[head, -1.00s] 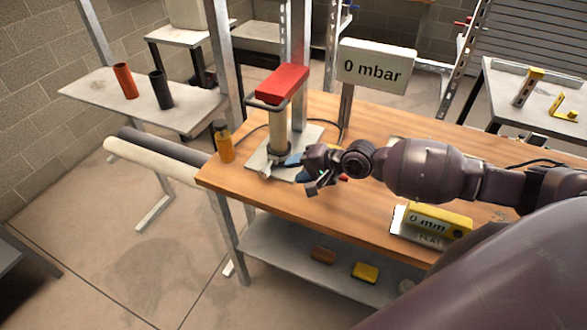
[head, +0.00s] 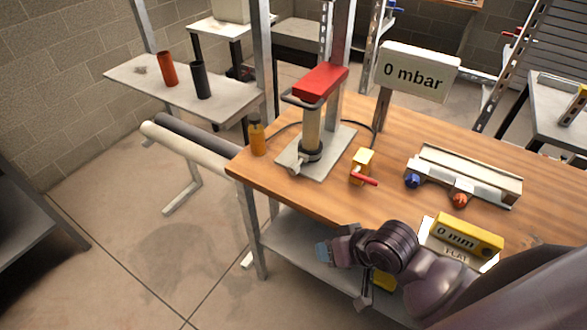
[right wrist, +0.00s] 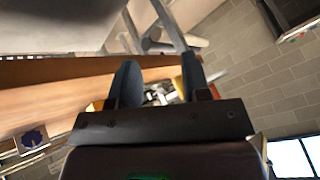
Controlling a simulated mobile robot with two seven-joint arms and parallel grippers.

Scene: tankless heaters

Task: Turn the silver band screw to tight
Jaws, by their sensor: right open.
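A clear upright column (head: 312,128) with a red top (head: 320,81) stands on a grey base plate (head: 336,148) on the wooden bench. A dark band (head: 311,151) circles its foot, and a small silver piece (head: 294,168), perhaps the band screw, sticks out at the front left. How tight it is cannot be told. My right gripper (head: 342,278) is open and empty by the bench's front edge, well apart from the column. Its two dark fingers also show spread in the right wrist view (right wrist: 160,82), with blurred silver and yellow parts beyond. My left gripper is out of view.
A yellow valve with a red lever (head: 363,166) sits right of the column. A silver block with blue and red knobs (head: 470,172) and a yellow "0 mm" gauge (head: 468,236) are farther right. An amber bottle (head: 257,135) stands left. A "0 mbar" sign (head: 418,72) stands behind.

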